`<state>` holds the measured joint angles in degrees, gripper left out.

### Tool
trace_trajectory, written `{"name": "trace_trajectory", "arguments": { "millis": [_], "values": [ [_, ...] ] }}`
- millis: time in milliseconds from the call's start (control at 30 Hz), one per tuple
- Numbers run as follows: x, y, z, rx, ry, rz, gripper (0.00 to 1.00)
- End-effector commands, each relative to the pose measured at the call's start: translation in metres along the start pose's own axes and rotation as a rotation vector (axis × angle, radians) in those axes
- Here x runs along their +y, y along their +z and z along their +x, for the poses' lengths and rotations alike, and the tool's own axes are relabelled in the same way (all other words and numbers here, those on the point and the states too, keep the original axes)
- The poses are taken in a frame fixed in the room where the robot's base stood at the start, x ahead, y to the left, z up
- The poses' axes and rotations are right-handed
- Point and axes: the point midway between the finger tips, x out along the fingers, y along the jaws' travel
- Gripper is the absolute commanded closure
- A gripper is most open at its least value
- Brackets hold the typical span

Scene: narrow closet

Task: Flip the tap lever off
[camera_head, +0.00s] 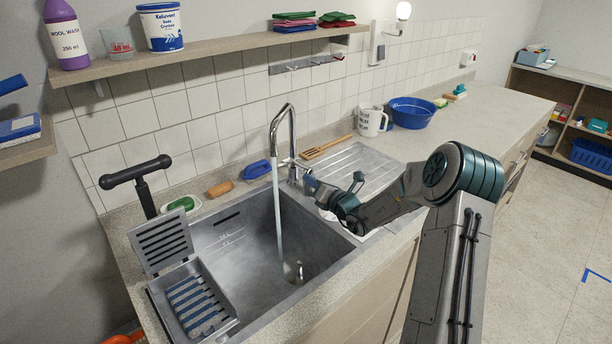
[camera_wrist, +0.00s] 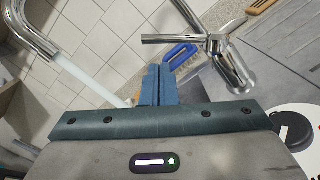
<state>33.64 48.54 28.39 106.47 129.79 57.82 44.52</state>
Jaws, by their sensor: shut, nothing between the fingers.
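The chrome tap (camera_head: 292,130) stands behind the sink, and water (camera_head: 277,215) runs from its arched spout into the basin. Its thin lever (camera_wrist: 172,39) sticks out sideways from the tap body (camera_wrist: 230,62) in the wrist view. My gripper (camera_head: 309,180) is just to the right of the tap's base in the head view. In the wrist view its blue fingers (camera_wrist: 159,72) are together, empty, with their tips below the lever in the picture. I see no clear contact with the lever. The spout (camera_wrist: 28,30) and falling water show at the left there.
The steel sink (camera_head: 235,275) has a ribbed drainer (camera_head: 355,165) on its right. A blue brush (camera_head: 256,169), a wooden brush (camera_head: 220,188) and a green soap dish (camera_head: 181,204) lie behind the basin. A white mug (camera_head: 370,122) and blue bowl (camera_head: 412,112) stand farther right.

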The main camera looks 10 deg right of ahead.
Motion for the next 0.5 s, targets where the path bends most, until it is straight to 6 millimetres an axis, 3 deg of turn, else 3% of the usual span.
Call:
{"name": "trace_trajectory", "arguments": {
  "millis": [200,500],
  "values": [
    [-0.001,0.001,-0.024,0.003,0.004,0.000,1.00],
    [-0.003,0.002,-0.032,0.002,0.003,0.000,1.00]
  ]
}}
